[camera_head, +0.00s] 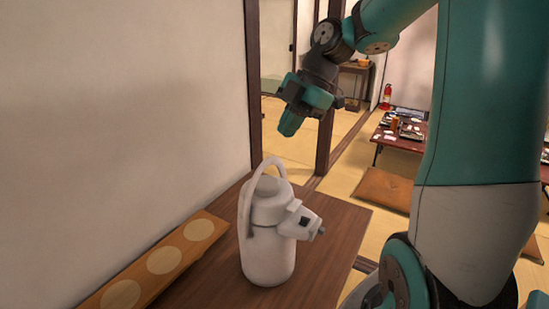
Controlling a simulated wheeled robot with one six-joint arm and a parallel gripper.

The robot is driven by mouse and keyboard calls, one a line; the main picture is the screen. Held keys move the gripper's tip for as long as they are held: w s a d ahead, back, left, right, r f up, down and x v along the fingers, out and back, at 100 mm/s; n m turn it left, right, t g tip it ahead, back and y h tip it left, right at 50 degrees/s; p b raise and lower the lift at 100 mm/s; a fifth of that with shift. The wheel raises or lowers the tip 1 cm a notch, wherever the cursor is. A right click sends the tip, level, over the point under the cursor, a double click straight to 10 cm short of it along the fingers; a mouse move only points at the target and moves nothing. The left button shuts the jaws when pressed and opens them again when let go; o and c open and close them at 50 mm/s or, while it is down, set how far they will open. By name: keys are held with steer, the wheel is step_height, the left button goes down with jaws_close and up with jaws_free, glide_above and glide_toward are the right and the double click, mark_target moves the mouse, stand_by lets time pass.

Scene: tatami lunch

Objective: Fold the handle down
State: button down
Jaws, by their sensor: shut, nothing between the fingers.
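A white pump pot (268,240) stands upright on a brown wooden table. Its handle (262,167) is a loop that stands up above the lid, leaning a little to the left at its base. The spout part (301,222) points to the right. My gripper (289,128) is shut and empty, pointing down, in the air above and a little right of the handle in the picture. It is apart from the pot and touches nothing.
The table (330,235) is clear to the right of the pot. A wooden board with pale round discs (163,260) lies along the wall at left. Beyond are tatami, a floor cushion (384,188) and a low table with dishes (400,133).

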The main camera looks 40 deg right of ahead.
steer(key=d+n, duration=0.2)
steer(key=d, duration=0.4)
steer(key=shift+d+t, duration=0.15)
steer(key=shift+t, duration=0.15)
steer(key=p+x, duration=0.1)
steer(key=x, duration=0.3)
steer(key=w+p+x, duration=0.1)
steer(key=x, duration=0.3)
steer(key=w+p+x, duration=0.1)
steer(key=p+x, duration=0.1)
steer(key=x, duration=0.2)
steer(key=shift+r, duration=0.15)
steer(key=shift+w+f, duration=0.35)
steer(key=shift+w, duration=0.1)
